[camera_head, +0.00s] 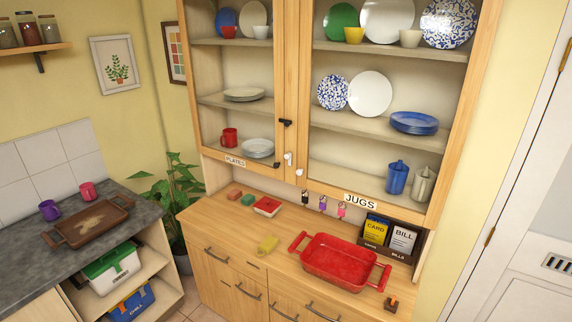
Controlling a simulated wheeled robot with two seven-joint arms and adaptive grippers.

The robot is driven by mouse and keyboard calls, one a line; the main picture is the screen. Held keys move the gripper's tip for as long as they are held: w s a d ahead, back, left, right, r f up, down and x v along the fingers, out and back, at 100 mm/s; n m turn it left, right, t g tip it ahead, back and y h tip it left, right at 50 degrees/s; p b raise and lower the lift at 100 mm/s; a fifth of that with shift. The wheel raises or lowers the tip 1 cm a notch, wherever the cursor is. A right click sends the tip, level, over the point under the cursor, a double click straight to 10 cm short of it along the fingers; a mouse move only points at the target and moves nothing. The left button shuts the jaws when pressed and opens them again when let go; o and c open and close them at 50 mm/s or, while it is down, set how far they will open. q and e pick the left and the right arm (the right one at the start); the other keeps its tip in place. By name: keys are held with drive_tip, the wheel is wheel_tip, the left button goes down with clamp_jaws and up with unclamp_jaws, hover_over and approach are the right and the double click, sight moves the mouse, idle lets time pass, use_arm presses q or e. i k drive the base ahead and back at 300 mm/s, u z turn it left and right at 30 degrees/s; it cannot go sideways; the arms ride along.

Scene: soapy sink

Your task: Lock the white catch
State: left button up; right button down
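The white catch (289,158) is a small white piece low on the wooden frame where the two glazed cupboard doors meet. It looks upright, but it is too small to tell for certain how it is set. A black catch (286,123) sits above it and lies roughly level across the frame. A small white knob (300,172) is just below and to the right of the white catch. Both doors look closed. Neither of my grippers is in view, and nothing hides the white catch.
Small padlock-like items (322,204) hang by the JUGS label (360,202). A plant (174,190) stands left.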

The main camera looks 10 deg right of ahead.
sight(287, 156)
drive_tip(key=k, duration=0.6)
drive_tip(key=u, duration=0.65)
drive_tip(key=i, duration=1.75)
drive_tip(key=z, duration=0.35)
